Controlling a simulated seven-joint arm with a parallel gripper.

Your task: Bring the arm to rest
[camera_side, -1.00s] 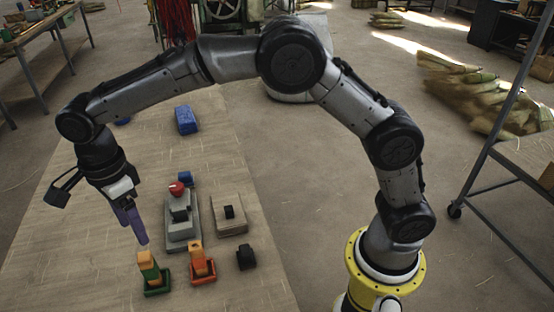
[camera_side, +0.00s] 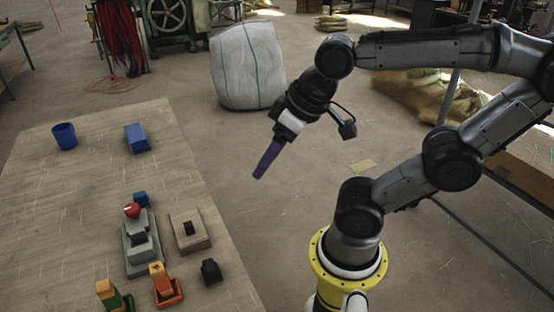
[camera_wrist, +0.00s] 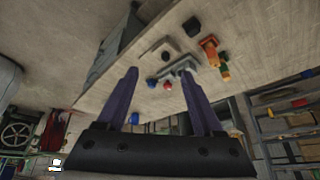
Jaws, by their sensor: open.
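My gripper (camera_side: 262,165) hangs in the air to the right of the table, pointing down and slightly left. In the wrist view my gripper (camera_wrist: 160,85) has its two purple fingers apart with nothing between them but the distant table. My arm is folded back over its yellow base at the right of the side view. The wooden table (camera_side: 80,185) fills the left of the side view, and my gripper is clear of everything on it.
On the table stand a grey device with a red knob (camera_side: 132,210), a beige block with a black top (camera_side: 188,230), a black piece (camera_side: 210,271), orange (camera_side: 165,285) and green (camera_side: 115,299) holders, a blue box (camera_side: 137,138) and a blue cup (camera_side: 65,136). A white sack (camera_side: 247,65) stands behind.

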